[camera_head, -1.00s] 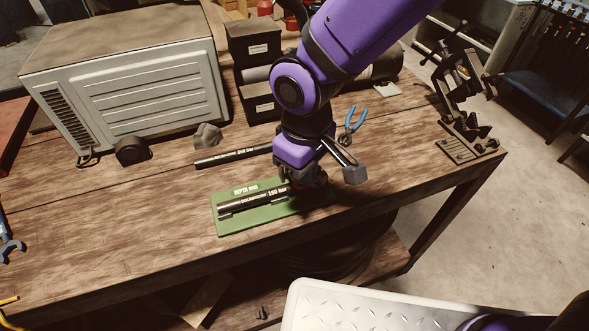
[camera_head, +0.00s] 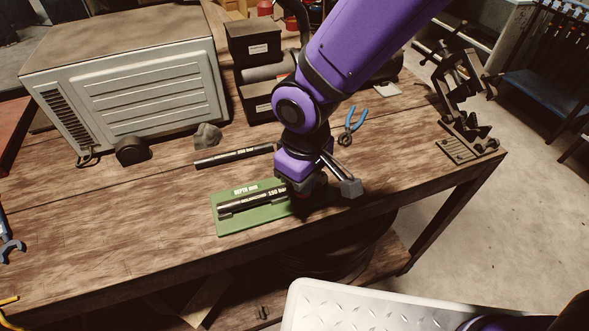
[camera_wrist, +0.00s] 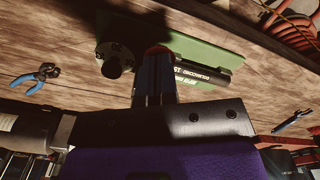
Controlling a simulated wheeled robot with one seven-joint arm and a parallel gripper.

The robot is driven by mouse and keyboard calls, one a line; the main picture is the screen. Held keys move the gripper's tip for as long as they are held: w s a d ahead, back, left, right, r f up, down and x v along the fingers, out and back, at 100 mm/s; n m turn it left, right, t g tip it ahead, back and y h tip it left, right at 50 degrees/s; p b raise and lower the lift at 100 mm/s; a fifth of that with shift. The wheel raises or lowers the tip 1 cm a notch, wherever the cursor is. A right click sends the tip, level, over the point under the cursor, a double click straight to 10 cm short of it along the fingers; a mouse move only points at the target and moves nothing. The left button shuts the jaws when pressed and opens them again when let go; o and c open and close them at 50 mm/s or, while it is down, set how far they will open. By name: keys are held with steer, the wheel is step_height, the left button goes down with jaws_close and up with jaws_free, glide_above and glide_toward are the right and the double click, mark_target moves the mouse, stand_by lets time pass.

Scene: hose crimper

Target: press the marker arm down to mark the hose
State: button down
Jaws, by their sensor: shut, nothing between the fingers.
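A green base (camera_head: 262,219) lies near the bench's front edge, with a black hose (camera_head: 240,205) with pale lettering lying along it. My gripper (camera_head: 309,190) is low at the base's right end and hides that end in the head view. In the wrist view, my gripper's fingers (camera_wrist: 157,53) are shut with nothing between them. They appear against the base (camera_wrist: 207,48), at the near end of the hose (camera_wrist: 210,76). A black round knob (camera_wrist: 115,57), perhaps the marker arm's end, shows just left of the fingers. I cannot tell whether the fingers touch it.
A second black hose (camera_head: 232,157) lies behind the base. Blue pliers (camera_head: 350,123) lie behind my gripper. A grey machine (camera_head: 135,90) stands at the back left, and a dark metal device (camera_head: 465,110) stands at the right corner. The bench left of the base is mostly clear.

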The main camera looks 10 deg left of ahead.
steer(key=shift+f, duration=1.05)
step_height(320, 180, up, 13)
stand_by(1.5)
stand_by(0.5)
